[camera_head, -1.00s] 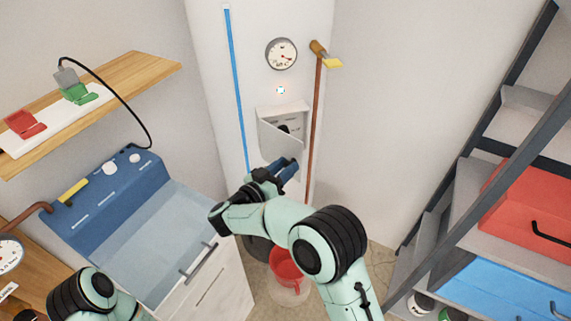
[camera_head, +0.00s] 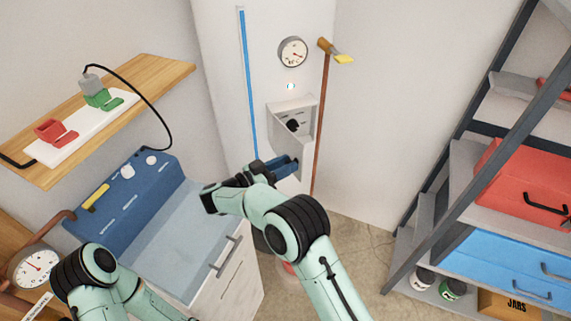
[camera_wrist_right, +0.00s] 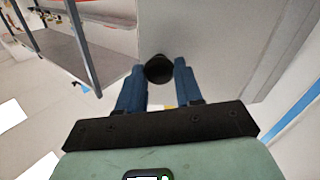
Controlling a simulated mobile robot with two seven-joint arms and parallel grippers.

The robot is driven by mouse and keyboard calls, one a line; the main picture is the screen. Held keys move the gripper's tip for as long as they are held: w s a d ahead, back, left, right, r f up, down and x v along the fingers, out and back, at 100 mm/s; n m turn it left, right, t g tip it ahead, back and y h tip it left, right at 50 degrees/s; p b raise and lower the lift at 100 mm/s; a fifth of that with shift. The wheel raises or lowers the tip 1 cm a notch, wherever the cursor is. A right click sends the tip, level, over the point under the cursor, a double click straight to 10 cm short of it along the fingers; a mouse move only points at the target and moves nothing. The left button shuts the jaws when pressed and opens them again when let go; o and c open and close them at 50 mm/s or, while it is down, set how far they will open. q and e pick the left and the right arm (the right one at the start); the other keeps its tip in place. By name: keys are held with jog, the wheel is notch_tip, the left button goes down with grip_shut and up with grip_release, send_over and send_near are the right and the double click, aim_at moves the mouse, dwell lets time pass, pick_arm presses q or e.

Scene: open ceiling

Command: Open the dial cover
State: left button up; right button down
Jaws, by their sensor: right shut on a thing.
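The grey dial box (camera_head: 275,113) is on the white column, and a black dial (camera_head: 292,125) shows inside it. Whether this knob belongs to the cover cannot be told. My left arm shows at lower left; its gripper is out of view.
A round gauge (camera_head: 293,52) is above the box. A blue strip (camera_head: 248,85) runs down the left, and a broom (camera_head: 322,110) leans at the right. A blue console (camera_head: 120,195) stands at left, a shelf rack (camera_head: 440,220) at right.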

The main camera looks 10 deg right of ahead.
jog(key=shift+a+r, duration=0.1)
jog(key=shift+a, duration=0.05)
dwell(0.4)
jog(key=c, duration=0.7)
grip_release()
jog(key=shift+c, duration=0.2)
notch_tip(320, 180, up, 20)
